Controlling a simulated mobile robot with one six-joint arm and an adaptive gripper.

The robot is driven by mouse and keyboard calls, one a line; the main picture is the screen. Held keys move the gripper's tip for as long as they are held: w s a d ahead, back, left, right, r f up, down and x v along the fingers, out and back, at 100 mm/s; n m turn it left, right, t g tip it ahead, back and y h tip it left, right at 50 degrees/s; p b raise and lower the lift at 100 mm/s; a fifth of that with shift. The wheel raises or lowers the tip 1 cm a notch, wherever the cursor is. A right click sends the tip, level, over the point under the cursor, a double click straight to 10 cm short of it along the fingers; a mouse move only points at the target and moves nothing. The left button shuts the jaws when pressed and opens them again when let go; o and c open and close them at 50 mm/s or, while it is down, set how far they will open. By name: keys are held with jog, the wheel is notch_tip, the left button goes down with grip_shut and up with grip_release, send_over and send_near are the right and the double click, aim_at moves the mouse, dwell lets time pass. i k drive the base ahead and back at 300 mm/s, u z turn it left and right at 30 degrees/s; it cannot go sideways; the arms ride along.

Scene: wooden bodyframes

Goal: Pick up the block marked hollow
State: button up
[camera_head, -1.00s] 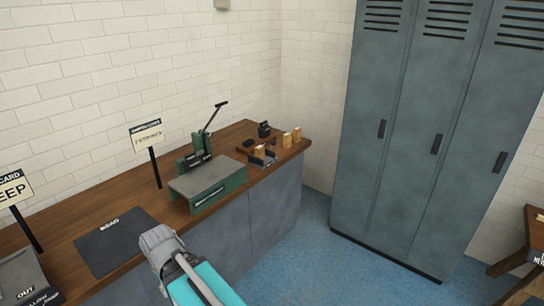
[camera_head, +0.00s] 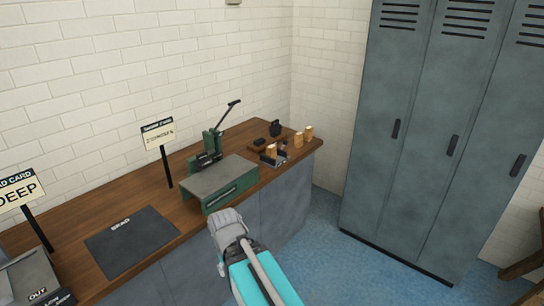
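Several small tan wooden blocks stand at the far right end of the wooden counter. Two of them, a left block (camera_head: 298,140) and a right block (camera_head: 308,133), stand near the corner. Another tan block (camera_head: 271,152) stands in or beside a small dark holder (camera_head: 272,161). Any markings on them are too small to read, so I cannot tell which is marked hollow. My arm reaches in from the bottom, in front of the counter and well short of the blocks. Its fingertips are not visible.
A green press (camera_head: 222,185) with a raised lever stands on the counter before the blocks. A sign on a post (camera_head: 158,134), a black mat (camera_head: 130,240) and a grey tray (camera_head: 28,280) are further left. Grey lockers (camera_head: 430,140) stand right. Blue floor (camera_head: 335,250) is open between.

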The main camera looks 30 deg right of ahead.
aim_at(271, 150)
jog(key=z, duration=0.1)
jog(key=i, duration=1)
jog(key=u, duration=0.05)
